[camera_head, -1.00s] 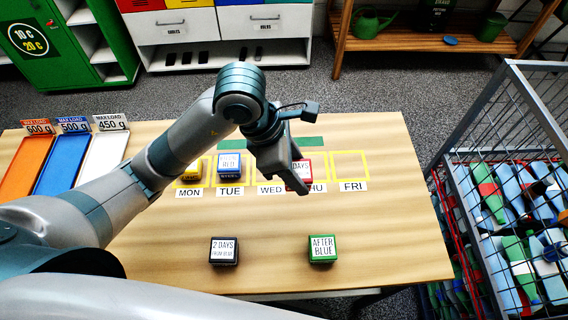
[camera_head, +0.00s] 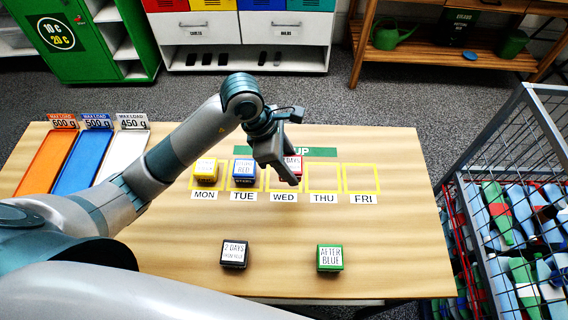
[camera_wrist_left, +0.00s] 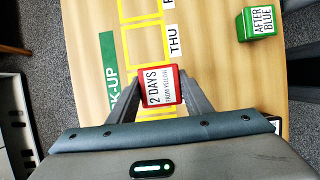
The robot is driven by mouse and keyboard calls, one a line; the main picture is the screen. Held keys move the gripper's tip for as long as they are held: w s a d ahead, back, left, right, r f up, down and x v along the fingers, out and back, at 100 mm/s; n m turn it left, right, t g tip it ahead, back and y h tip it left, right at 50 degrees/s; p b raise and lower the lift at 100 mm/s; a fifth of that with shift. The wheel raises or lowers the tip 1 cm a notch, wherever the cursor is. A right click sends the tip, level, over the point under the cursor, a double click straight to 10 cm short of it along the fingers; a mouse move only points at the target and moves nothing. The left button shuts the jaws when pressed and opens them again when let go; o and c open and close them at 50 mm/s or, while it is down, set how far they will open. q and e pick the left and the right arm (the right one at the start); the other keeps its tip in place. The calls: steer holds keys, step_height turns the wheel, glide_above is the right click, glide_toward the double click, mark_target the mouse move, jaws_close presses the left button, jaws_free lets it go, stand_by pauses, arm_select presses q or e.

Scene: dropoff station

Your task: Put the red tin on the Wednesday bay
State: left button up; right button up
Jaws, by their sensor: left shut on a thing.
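The tin is at the Wednesday bay, above the WED label (camera_head: 284,197) in the head view. The arm hides much of that bay and part of the tin. I cannot tell whether the tin touches the table. My right gripper is not in view.
The Thursday bay (camera_head: 323,178) and Friday bay (camera_head: 361,179) are empty. A black tin (camera_head: 234,254) and a green tin (camera_head: 330,258) stand nearer the front.

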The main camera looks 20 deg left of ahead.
arm_select(q)
steer(key=shift+w+a+f+p, duration=0.35)
steer(key=shift+w+a+f, duration=0.5)
steer(key=shift+w+a, duration=0.2)
steer(key=shift+f, duration=0.1)
steer(key=shift+f+p, duration=0.3)
steer(key=shift+f, duration=0.1)
steer(key=shift+f+p, duration=0.65)
steer(key=shift+f, duration=0.9)
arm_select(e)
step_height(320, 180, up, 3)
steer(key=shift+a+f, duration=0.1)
arm_select(q)
steer(key=shift+f, duration=0.15)
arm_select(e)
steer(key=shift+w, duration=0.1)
arm_select(q)
steer(key=o, duration=1.2)
steer(key=shift+c, duration=0.2)
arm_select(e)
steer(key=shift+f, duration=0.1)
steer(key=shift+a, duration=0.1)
